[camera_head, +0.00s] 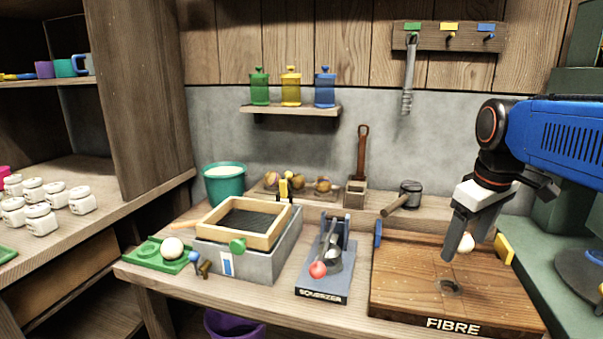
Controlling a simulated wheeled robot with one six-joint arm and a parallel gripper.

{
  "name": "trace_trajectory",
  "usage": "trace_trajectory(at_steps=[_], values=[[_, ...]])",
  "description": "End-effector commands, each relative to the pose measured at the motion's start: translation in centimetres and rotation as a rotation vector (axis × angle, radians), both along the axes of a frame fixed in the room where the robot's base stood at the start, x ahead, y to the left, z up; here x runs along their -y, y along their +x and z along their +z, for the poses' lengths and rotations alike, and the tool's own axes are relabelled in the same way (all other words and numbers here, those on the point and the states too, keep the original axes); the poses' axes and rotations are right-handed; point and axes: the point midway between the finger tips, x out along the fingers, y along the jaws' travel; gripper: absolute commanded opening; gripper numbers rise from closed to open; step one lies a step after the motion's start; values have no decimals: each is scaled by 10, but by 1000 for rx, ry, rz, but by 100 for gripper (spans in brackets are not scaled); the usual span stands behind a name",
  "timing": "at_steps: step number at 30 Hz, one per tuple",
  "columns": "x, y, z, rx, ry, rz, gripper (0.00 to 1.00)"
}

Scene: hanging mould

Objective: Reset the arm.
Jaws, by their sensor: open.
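My gripper (461,236) hangs tilted above the wooden board marked FIBRE (400,288), at the right of the bench. Its grey fingers point down, apart from the board's front part. The jaws are open. A small cream ball (466,244) shows right by the fingertips. I cannot tell whether it touches them or lies behind them. My blue arm reaches in from the right edge. The board has a dark round hollow (449,287) in front of the fingers, a blue block at its left and a yellow block (503,249) at its right.
A squeezer (325,285) with a red knob stands left of the board. Further left are a grey basin with a wooden frame (283,239) and a green tray (148,261) with a pale ball. A mallet (404,198) lies behind the board. A mould (408,80) hangs on the wall rack.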

Motion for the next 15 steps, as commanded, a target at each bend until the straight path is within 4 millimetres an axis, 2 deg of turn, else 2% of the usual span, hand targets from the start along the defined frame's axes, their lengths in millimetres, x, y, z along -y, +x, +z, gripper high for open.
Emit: trace_trajectory(at_steps=[1,6,15], values=[[-7,-15,-9,18,7,-29,71],[-24,-57,-44,77,42,-143,71],[-44,-121,-112,166,123,-326,71]])
